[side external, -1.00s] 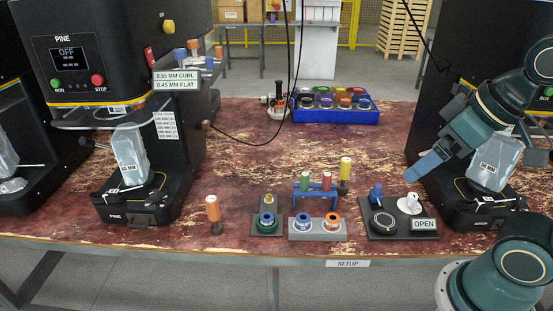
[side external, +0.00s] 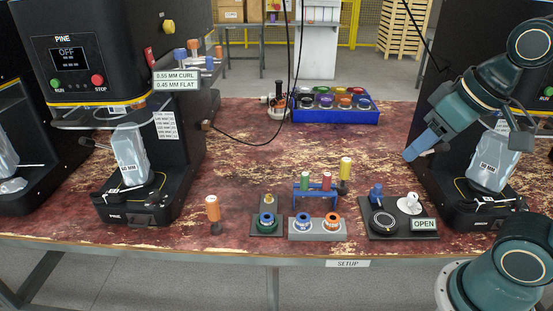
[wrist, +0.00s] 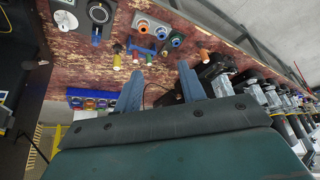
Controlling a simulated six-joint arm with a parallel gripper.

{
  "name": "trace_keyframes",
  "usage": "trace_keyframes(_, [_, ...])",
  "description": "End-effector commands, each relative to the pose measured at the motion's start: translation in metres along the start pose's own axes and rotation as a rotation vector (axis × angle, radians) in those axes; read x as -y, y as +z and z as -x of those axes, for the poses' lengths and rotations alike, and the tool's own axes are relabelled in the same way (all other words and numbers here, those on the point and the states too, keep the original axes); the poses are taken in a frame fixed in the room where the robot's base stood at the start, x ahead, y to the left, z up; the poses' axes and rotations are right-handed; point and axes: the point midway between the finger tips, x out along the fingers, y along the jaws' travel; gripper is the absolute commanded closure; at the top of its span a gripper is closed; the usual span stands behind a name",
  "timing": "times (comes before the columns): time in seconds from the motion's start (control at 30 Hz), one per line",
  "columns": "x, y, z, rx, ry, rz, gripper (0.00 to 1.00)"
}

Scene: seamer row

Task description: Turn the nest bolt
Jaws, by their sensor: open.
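A black fixture plate (side external: 385,233) at the front right of the bench holds a round dark nest (side external: 384,222), a blue upright knob (side external: 376,194) and a white rounded piece (side external: 409,203). A sign reading OPEN (side external: 424,225) stands at its right corner. I cannot tell for sure which part is the nest bolt. In the wrist view the white piece (wrist: 66,19) and the round nest (wrist: 99,12) show at the upper left. My gripper (side external: 410,154) is above and behind the fixture, touching nothing. Its two blue fingers (wrist: 158,78) are apart and empty in the wrist view.
Black seaming machines (side external: 140,205) flank the bench. A blue tray (side external: 337,117) sits behind. The middle of the bench is clear.

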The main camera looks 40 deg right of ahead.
Motion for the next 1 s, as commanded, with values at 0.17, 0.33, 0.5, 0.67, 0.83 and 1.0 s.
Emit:
trace_keyframes(0.17, [0.002,-0.034,-0.003,0.037,0.006,-0.101,0.60])
trace_keyframes(0.33, [0.003,-0.072,-0.012,0.070,0.015,-0.214,0.60])
trace_keyframes(0.5, [0.005,-0.107,-0.026,0.105,0.029,-0.328,0.60])
trace_keyframes(0.67, [0.005,-0.140,-0.044,0.135,0.044,-0.434,0.60])
trace_keyframes(0.83, [0.006,-0.171,-0.069,0.167,0.065,-0.547,0.60])
trace_keyframes(1.0, [0.006,-0.200,-0.099,0.197,0.089,-0.660,0.60])
